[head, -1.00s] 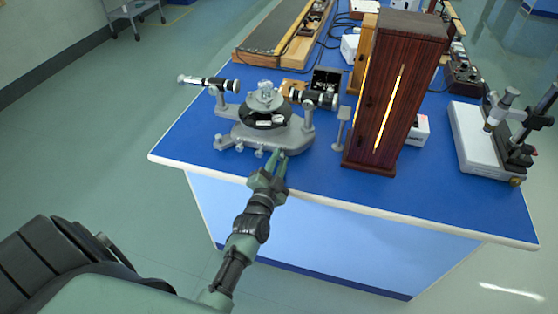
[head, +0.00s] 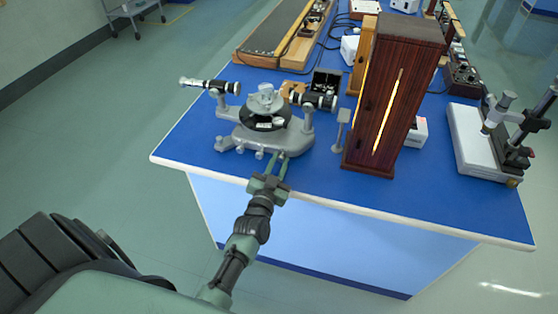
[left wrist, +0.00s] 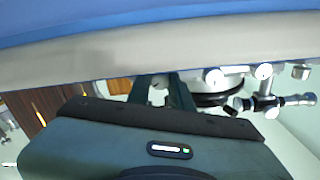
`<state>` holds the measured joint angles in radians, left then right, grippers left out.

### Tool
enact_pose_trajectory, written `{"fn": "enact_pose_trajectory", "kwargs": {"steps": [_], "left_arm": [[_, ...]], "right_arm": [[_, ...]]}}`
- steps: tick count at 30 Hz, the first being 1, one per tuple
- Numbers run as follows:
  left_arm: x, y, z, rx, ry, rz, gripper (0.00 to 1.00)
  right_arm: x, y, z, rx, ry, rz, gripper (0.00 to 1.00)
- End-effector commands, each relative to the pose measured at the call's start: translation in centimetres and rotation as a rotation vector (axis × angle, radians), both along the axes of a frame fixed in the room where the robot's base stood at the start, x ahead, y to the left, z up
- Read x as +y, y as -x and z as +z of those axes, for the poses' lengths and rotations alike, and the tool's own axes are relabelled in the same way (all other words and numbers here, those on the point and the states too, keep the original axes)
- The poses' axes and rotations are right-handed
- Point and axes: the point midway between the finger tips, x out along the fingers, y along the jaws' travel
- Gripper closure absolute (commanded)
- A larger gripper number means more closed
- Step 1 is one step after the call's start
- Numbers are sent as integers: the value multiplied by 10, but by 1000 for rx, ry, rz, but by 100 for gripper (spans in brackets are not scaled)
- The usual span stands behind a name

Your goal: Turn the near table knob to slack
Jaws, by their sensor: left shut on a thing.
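The grey spectrometer (head: 268,138) stands near the front edge of the blue bench, with a dark round table (head: 265,118) on top and several small knobs low along its front. My left gripper (head: 279,157) reaches over the front edge to the base's near side. Its fingers are closed around a small near table knob, largely hidden by them in the head view. In the left wrist view, a pale knob (left wrist: 160,84) shows between the two dark fingers. Other pale knobs (left wrist: 214,76) show beside them. My right gripper is not in view.
A tall wooden lamp housing (head: 388,110) with a glowing slit stands right of the spectrometer, a small grey stand (head: 342,128) between them. A white-based microscope instrument (head: 480,140) is at the right. The bench's front strip (head: 330,190) is clear.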

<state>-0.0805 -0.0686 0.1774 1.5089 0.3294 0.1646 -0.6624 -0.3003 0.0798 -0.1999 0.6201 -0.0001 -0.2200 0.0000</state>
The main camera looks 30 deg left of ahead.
Motion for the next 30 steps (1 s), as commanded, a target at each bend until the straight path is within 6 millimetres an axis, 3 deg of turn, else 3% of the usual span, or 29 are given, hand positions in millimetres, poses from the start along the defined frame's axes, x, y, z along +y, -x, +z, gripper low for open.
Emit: {"fn": "enact_pose_trajectory", "kwargs": {"steps": [30], "left_arm": [[1,0,0,-214,888,0,100]], "right_arm": [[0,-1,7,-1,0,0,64]]}}
